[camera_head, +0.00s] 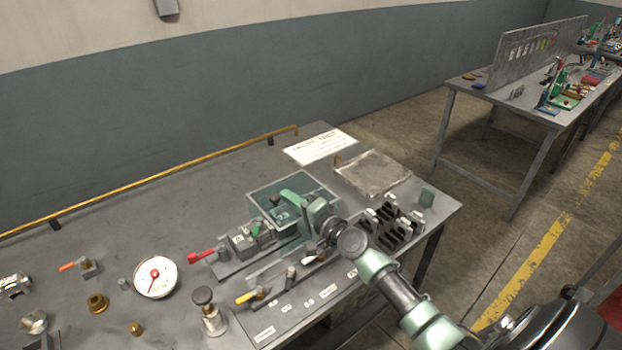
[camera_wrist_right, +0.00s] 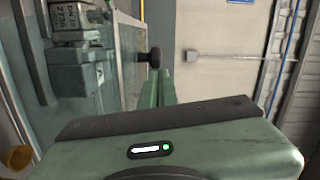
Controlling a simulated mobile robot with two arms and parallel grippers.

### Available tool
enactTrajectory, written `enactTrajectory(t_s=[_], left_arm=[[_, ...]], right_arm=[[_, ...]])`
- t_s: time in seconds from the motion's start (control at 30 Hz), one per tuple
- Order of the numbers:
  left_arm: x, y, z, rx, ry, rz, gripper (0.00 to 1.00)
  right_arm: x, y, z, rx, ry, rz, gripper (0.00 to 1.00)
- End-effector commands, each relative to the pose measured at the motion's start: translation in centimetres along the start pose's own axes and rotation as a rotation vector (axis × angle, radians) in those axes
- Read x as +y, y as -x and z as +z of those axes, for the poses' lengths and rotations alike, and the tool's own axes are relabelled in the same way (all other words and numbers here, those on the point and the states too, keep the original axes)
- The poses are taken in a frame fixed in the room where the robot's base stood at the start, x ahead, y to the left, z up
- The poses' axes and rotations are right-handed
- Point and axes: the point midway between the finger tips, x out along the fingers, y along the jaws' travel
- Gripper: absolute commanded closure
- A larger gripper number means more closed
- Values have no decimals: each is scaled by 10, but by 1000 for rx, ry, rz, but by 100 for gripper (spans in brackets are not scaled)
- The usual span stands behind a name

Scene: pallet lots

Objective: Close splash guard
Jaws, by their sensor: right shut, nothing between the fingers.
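The splash guard (camera_head: 262,191) is a clear, teal-tinted panel in a frame on the workbench, beside a small vise-like fixture (camera_head: 246,238). My right gripper (camera_head: 287,197) is over it, with its fingers shut and empty. In the right wrist view the shut green fingers (camera_wrist_right: 158,88) point toward a dark round knob (camera_wrist_right: 154,57) at the edge of the clear panel (camera_wrist_right: 131,48). The fingers look close to the knob; I cannot tell whether they touch it. My arm hides part of the guard. My left gripper is not in view.
A dial gauge (camera_head: 155,278), a red-handled valve (camera_head: 197,257) and brass fittings (camera_head: 97,302) lie to the left. A flat metal tray (camera_head: 373,173) and black clamps (camera_head: 397,226) stand to the right. A yellow rail (camera_head: 160,176) runs along the back edge.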

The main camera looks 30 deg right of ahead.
Motion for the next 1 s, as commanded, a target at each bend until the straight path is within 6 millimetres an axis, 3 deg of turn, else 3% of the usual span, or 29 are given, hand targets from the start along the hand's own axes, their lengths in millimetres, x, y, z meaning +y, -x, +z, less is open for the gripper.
enactTrajectory(t_s=[0.03,0.2,0.4,0.6,1.0], left_arm=[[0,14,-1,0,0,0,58],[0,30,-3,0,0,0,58],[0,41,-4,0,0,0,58],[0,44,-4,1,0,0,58],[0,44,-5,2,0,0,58]], right_arm=[[-10,-1,16,-3,-6,-1,100],[-15,-5,58,-2,-4,-1,100],[-19,-8,91,-2,-3,-1,100],[-19,-9,105,-1,-1,-1,100],[-18,-9,110,-8,-1,1,100]])
